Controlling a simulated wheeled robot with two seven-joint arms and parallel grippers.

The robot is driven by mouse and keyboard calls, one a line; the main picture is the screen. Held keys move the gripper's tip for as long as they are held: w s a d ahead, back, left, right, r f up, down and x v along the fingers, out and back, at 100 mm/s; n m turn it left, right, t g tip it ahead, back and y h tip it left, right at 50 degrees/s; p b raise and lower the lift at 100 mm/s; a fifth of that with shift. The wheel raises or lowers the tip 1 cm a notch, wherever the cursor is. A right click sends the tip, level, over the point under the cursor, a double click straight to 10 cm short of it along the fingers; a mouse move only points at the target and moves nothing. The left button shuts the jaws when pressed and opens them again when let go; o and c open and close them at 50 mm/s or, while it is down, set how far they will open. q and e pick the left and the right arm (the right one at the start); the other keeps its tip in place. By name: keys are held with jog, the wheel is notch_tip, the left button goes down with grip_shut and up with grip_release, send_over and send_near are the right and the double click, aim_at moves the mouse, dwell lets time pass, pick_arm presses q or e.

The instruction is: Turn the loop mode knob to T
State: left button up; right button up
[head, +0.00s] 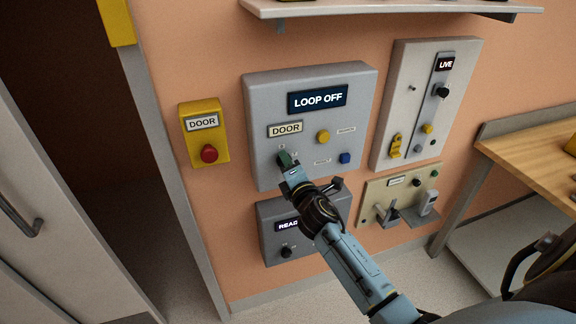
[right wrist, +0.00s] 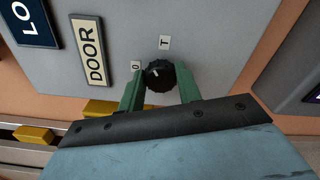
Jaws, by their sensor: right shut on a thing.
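The loop mode knob (right wrist: 160,77) is black and round, and shows in the right wrist view between my green fingers. A small white mark on it points up and left, roughly toward the "0" label (right wrist: 135,66). The "T" label (right wrist: 165,42) is just above the knob. My right gripper (right wrist: 161,86) is shut on the knob, one finger on each side. In the head view my right gripper (head: 286,160) is at the lower left of the grey panel (head: 262,92) and hides the knob. The panel's display (head: 318,99) reads "LOOP OFF". My left gripper is not in view.
A yellow button (head: 323,137) and a blue button (head: 345,158) are right of my gripper. A yellow door box (head: 204,145) with a red button is at left. A lower grey box (head: 272,211) is partly behind my arm. A wooden bench (head: 530,160) is at right.

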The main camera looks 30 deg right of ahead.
jog(key=m, duration=0.6)
jog(key=shift+f, duration=0.1)
jog(key=shift+m, duration=0.4)
jog(key=o, duration=1)
jog(key=shift+s, duration=0.15)
jog(key=v, duration=1.3)
